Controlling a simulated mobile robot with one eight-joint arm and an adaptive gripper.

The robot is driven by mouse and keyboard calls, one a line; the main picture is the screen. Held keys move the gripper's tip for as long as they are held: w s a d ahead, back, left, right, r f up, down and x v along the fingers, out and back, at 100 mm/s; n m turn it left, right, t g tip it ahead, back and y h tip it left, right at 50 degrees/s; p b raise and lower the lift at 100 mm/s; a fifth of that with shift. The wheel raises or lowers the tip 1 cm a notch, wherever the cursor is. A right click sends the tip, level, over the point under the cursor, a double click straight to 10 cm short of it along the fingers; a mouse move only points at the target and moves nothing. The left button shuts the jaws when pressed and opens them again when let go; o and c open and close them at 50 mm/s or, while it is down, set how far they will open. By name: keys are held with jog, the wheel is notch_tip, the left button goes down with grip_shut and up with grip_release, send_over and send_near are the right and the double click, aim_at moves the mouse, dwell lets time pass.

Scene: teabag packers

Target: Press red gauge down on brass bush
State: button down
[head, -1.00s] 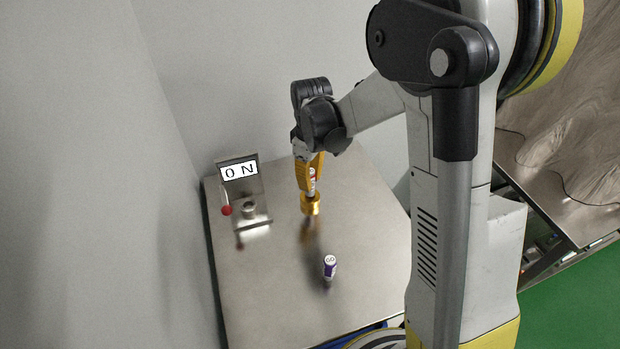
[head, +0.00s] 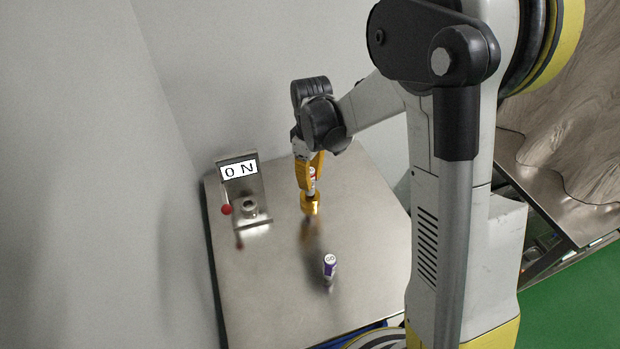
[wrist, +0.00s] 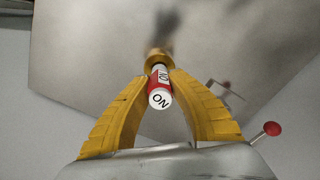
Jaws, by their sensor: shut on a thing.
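The red gauge (wrist: 155,87) is a slim red-and-white cylinder with the letters O and N on its end and side. My gripper (wrist: 160,75) is shut on it, one yellow finger on each side. It also shows between the fingers in the head view (head: 313,173). The brass bush (head: 310,204) is a short gold cylinder directly below the gauge, over the steel table. It also shows just beyond the fingertips in the wrist view (wrist: 157,57). The gauge's lower end meets or enters the bush; I cannot tell how deep it sits.
A purple-and-white gauge (head: 330,265) stands on the steel table (head: 270,300), nearer the front. At the left, a metal stand (head: 257,215) carries an O N sign (head: 239,171), with a red ball knob (head: 226,210) beside it. Walls close the back and left. The table's front is mostly clear.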

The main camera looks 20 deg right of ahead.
jog(key=shift+f+b, duration=0.4)
jog(key=shift+f, duration=0.15)
dwell(0.4)
dwell(1.0)
jog(key=shift+r+p, duration=2.15)
jog(key=shift+r, duration=0.9)
